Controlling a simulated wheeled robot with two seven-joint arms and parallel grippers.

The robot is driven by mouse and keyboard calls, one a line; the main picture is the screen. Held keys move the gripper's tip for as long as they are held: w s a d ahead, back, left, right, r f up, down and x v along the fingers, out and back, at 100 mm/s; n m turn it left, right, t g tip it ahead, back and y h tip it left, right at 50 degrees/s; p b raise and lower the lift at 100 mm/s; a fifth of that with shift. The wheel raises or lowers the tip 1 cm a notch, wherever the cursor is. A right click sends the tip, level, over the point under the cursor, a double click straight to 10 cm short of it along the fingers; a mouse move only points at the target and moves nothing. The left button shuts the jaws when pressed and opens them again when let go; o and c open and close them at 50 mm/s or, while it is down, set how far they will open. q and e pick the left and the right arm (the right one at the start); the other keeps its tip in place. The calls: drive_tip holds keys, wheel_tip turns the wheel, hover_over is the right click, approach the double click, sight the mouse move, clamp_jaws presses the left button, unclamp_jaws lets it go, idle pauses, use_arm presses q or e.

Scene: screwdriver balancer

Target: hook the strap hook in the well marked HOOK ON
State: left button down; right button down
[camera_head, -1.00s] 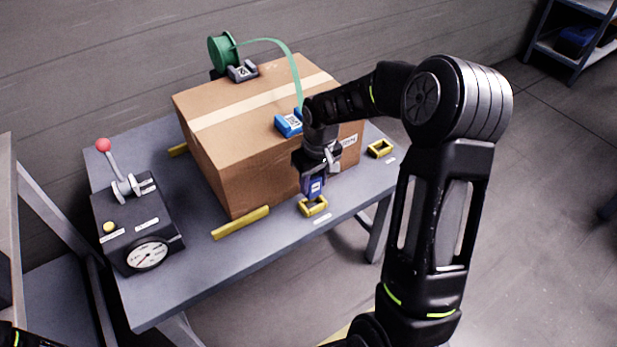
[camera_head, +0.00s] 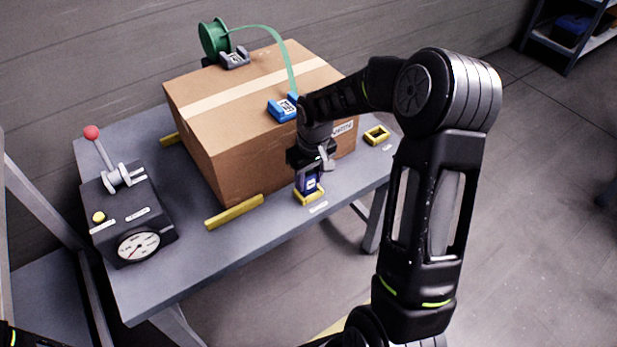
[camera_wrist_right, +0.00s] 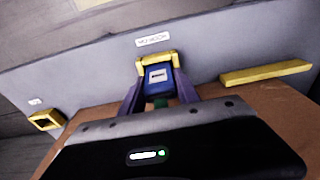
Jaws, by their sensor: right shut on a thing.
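My right gripper (camera_head: 308,172) is shut on the blue strap hook (camera_head: 309,186) in front of the carton. The hook's lower end is at the yellow-rimmed well (camera_head: 311,198) near the table's front edge. In the right wrist view the blue hook (camera_wrist_right: 158,78) sits between my fingers with the yellow rim (camera_wrist_right: 143,72) around its far end. A small white label (camera_wrist_right: 153,40) lies just beyond that well. How deep the hook sits is hard to tell. The green strap (camera_head: 281,50) runs from the reel (camera_head: 214,38) over the carton. My left gripper is out of view.
The cardboard carton (camera_head: 235,140) fills the table's middle, with a blue buckle (camera_head: 283,108) on top. A second yellow well (camera_head: 377,135) is at the right. A yellow bar (camera_head: 234,212) lies in front. A lever box with gauge (camera_head: 138,246) stands at the left.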

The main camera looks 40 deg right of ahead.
drive_tip(key=shift+f+b, duration=0.4)
drive_tip(key=shift+f, duration=0.05)
idle(0.9)
drive_tip(key=shift+w, duration=0.1)
drive_tip(key=c, duration=1.2)
unclamp_jaws()
drive_tip(key=shift+c, duration=0.2)
drive_tip(key=o, duration=0.4)
drive_tip(key=shift+s+r+p, duration=0.15)
drive_tip(key=shift+s+r, duration=0.05)
drive_tip(key=shift+r, duration=1.1)
drive_tip(key=shift+s+r+p, duration=0.15)
drive_tip(key=shift+r+p, duration=0.05)
drive_tip(key=shift+r, duration=1.05)
drive_tip(key=shift+s+r+p, duration=0.15)
drive_tip(key=shift+s+r, duration=0.05)
drive_tip(key=shift+r, duration=1.1)
